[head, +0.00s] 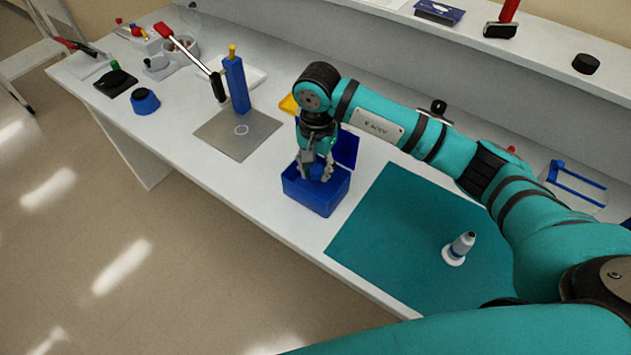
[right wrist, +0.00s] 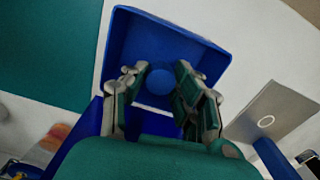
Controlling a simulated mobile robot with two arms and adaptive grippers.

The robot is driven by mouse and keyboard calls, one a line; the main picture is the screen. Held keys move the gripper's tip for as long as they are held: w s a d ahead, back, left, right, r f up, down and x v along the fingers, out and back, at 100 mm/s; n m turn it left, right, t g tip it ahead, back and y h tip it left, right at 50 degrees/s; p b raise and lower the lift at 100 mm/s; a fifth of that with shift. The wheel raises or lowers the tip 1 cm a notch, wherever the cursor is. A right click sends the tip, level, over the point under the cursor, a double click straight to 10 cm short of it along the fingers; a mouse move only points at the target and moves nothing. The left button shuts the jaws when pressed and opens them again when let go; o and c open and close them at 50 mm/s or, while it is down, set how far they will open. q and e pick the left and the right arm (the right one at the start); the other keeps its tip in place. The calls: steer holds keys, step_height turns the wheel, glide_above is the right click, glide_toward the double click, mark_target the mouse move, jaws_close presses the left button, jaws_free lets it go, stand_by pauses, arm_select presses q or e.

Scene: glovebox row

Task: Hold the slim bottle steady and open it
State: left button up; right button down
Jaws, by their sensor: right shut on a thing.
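A small slim white bottle (head: 461,245) with a blue band and a grey top stands upright on a white round foot on the teal mat (head: 372,225). No gripper touches it. My right gripper (head: 316,172) points down into an open blue box (head: 312,197) left of the mat. It is shut on a round blue piece, perhaps a cap, which shows between the fingers in the right wrist view (right wrist: 160,82). The box's inside and walls surround the fingers there. My left gripper is not in view.
A blue post (head: 236,84) with a yellow top stands on a grey plate (head: 222,138), left of the box. A red-and-black tool (head: 189,52) leans near it. The mat around the bottle is mostly clear.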

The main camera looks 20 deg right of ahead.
mark_target(317, 192)
step_height(317, 192, down, 2)
steer(key=shift+f, duration=0.1)
steer(key=shift+f+p, duration=0.65)
steer(key=shift+f, duration=1.35)
steer(key=shift+f+b, duration=0.2)
steer(key=shift+b, duration=0.15)
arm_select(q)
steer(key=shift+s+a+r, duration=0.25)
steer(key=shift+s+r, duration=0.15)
arm_select(e)
steer(key=c, duration=1)
jaws_free()
steer(key=shift+c, duration=0.2)
